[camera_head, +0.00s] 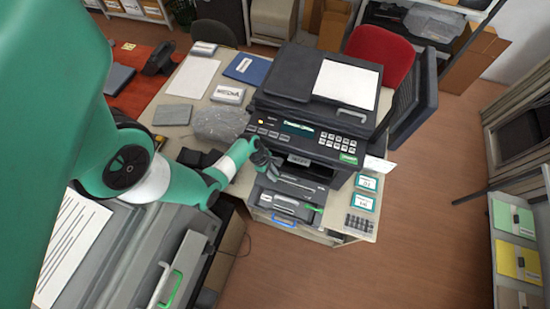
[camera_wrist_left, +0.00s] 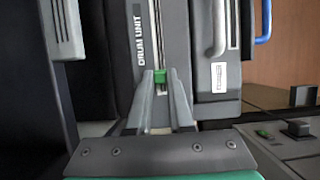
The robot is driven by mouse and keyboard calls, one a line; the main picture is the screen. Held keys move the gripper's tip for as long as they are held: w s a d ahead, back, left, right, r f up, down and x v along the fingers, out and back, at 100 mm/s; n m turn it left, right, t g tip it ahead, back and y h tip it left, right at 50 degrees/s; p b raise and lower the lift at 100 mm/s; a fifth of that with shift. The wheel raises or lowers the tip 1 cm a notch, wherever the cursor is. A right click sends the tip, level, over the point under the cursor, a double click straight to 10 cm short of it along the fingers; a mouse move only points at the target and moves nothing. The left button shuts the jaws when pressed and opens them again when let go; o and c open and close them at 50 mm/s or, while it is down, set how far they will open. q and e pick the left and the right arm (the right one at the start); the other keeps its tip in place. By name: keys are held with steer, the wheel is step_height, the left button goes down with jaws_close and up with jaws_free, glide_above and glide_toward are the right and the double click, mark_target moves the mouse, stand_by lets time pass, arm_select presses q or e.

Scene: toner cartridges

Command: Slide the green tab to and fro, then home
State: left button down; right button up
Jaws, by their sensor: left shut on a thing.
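The green tab (camera_wrist_left: 160,76) shows in the left wrist view, in a narrow slot on the grey drum unit (camera_wrist_left: 145,35) labelled "DRUM UNIT". My left gripper (camera_wrist_left: 160,84) is shut on the tab, one finger on each side of it. In the head view my left gripper (camera_head: 266,163) is low in front of the black printer (camera_head: 318,133), by its open front bay. The drum unit (camera_head: 305,184) shows there just right of the gripper, and the tab cannot be made out. My right gripper is in neither view.
A grey unit with a handle and a green end (camera_head: 290,205) lies in front, above a blue handle (camera_head: 284,221). Green-edged cards (camera_head: 363,202) and a keypad (camera_head: 358,224) lie at the desk's right edge. A crumpled clear bag (camera_head: 220,124) is left of the printer.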

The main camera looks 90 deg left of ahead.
arm_select(q)
steer(key=c, duration=0.8)
jaws_free()
steer(key=shift+s+a, duration=0.1)
steer(key=shift+s, duration=0.05)
steer(key=p+v, duration=0.3)
steer(key=v, duration=0.8)
steer(key=shift+r, duration=0.3)
steer(key=shift+s, duration=0.1)
